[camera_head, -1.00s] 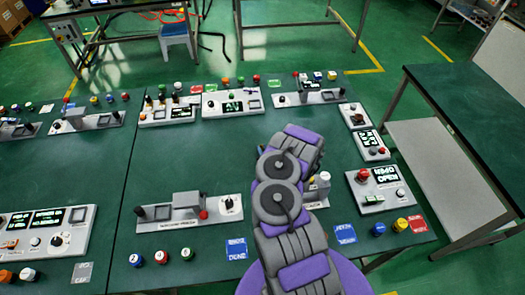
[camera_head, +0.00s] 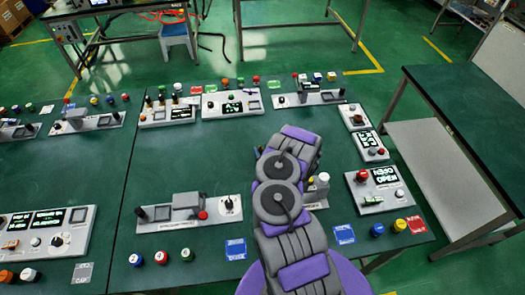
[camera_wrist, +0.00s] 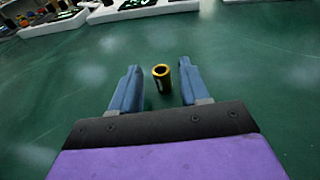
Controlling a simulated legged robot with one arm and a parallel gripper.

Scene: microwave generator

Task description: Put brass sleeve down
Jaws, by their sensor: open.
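In the wrist view, the brass sleeve (camera_wrist: 162,78) is a small dark cylinder with a yellow-gold rim around a hollow top. It stands upright on the green table top (camera_wrist: 240,75). My gripper (camera_wrist: 158,76) is open, with one blue finger on each side of the sleeve. A gap shows between the sleeve and each finger. In the head view my arm hides the gripper's fingers and the sleeve.
In the wrist view, white panels (camera_wrist: 140,10) stand at the far edge, with clear table around the sleeve. In the head view, a panel with a red button (camera_head: 375,188) lies right of my arm, and a panel with a knob (camera_head: 190,212) lies left.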

